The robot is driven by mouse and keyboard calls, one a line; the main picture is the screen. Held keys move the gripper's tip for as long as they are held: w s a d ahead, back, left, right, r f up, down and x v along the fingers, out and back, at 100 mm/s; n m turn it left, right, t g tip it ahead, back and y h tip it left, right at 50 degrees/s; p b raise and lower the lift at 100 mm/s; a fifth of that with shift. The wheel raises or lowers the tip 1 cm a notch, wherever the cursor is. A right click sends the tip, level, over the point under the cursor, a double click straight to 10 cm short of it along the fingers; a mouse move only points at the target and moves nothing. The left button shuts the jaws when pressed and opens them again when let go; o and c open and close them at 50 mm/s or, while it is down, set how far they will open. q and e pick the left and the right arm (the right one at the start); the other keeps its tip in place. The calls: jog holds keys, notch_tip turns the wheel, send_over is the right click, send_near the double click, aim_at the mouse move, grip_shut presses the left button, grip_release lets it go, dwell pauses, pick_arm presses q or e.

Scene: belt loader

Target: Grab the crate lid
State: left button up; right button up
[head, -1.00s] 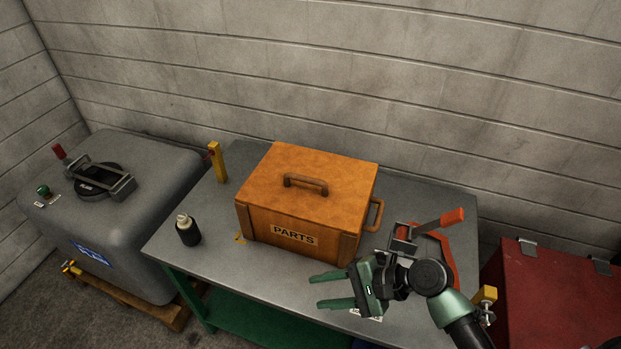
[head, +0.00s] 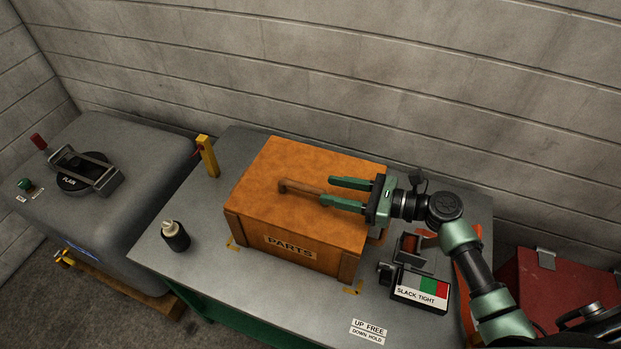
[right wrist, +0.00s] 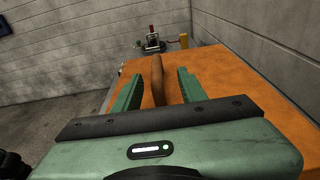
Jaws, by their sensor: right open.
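The crate lid (head: 268,166) is the flat orange top of the wooden crate marked PARTS (head: 290,246), and it sits closed on it. A brown bar handle (head: 300,191) stands on the lid. My right gripper (head: 348,193) is open above the lid's right half, its green fingers pointing left at the handle, with the handle's right end between or close to the tips. In the right wrist view the handle (right wrist: 157,80) shows between the two open fingers, over the orange lid (right wrist: 235,85). Contact cannot be told. My left gripper is not in view.
The crate stands on a grey table (head: 200,262). A dark bottle (head: 175,236) stands left of it, a yellow post (head: 207,156) behind left. A SLACK TIGHT device (head: 420,287) is at right. A grey tank (head: 110,215) and red box (head: 560,285) flank the table. Walls stand behind.

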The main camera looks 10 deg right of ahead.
aim_at(310, 187)
jog(key=p+x, duration=0.1)
jog(key=x, duration=0.1)
jog(key=p+x, duration=0.1)
jog(key=x, duration=0.2)
jog(key=shift+s+a, duration=0.15)
jog(key=shift+a, duration=0.3)
jog(key=shift+w+a+f, duration=0.15)
jog(key=shift+w+a, duration=0.1)
jog(key=shift+w+f, duration=0.1)
grip_shut()
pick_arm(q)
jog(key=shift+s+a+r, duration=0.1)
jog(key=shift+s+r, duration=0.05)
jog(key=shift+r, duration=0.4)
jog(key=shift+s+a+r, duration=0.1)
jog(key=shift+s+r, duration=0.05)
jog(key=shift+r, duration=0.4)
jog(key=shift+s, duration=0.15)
